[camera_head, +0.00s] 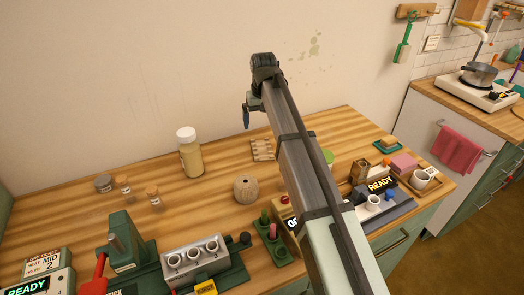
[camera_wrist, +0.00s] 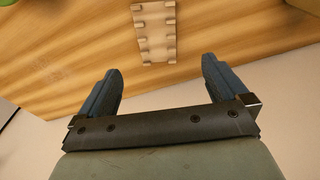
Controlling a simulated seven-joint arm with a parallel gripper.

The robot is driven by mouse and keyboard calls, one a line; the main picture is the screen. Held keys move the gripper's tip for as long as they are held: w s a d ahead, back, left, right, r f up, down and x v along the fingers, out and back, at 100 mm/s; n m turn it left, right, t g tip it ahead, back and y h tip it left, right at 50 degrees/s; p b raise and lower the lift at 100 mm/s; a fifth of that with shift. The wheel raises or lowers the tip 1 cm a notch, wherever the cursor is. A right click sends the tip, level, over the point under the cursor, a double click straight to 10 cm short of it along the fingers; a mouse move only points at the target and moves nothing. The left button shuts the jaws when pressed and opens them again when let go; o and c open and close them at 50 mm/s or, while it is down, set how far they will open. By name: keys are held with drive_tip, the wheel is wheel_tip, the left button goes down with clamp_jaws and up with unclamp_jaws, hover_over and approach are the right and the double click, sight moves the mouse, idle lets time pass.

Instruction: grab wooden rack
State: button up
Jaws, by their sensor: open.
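The wooden rack (camera_head: 263,150) is a small, pale, notched piece lying on the wooden table near the wall, just left of my arm in the head view. In the wrist view the rack (camera_wrist: 156,32) shows at the top centre, with notches along its sides. My gripper (camera_wrist: 162,82) is open and empty, its two blue fingers spread apart. The rack lies ahead of the fingertips, roughly in line with the gap between them, and is not touched. In the head view my gripper (camera_head: 247,118) hangs above the table's back edge, up and left of the rack.
Several small corked jars are further left. Devices (camera_head: 196,262) fill the front edge. The wall rises close behind the rack. Bare table surrounds it.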

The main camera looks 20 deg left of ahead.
hover_over(262, 149)
drive_tip(key=s, duration=0.1)
wheel_tip(262, 149, down, 7)
drive_tip(key=shift+s+d+f, duration=0.1)
drive_tip(key=shift+w+f, duration=0.2)
drive_tip(key=shift+f, duration=1.1)
drive_tip(key=shift+w+f, duration=0.2)
drive_tip(key=shift+f, duration=1.05)
drive_tip(key=shift+c, duration=0.5)
drive_tip(key=c, duration=0.9)
drive_tip(key=shift+r, duration=0.1)
drive_tip(key=shift+c, duration=0.2)
